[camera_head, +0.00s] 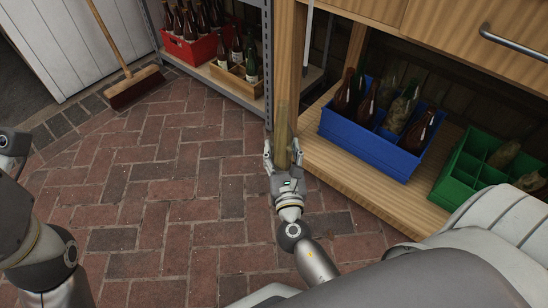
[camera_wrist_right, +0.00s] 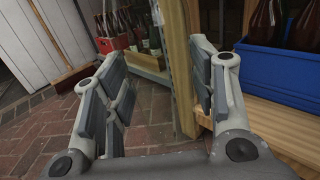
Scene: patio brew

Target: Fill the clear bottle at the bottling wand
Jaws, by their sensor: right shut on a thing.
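The clear bottle (camera_head: 284,122) is see-through with a yellowish tint and stands about upright in my right gripper (camera_head: 283,158). The gripper's fingers are on both sides of it, in front of a wooden post. In the right wrist view the fingers (camera_wrist_right: 163,95) frame a faint, glassy upright shape between them, hard to tell from the post behind. A thin pale upright tube (camera_head: 308,42) hangs just right of the post, above and beyond the bottle; I cannot tell surely that it is the bottling wand. My left arm shows at the left edge, its gripper out of view.
A blue crate (camera_head: 370,152) and a green crate (camera_head: 447,185) with bottles stand on a low wooden shelf (camera_head: 340,169) at right. A red crate (camera_head: 188,53) and a wooden carrier (camera_head: 229,80) stand at the back. A broom (camera_head: 134,88) leans left. Brick floor is clear.

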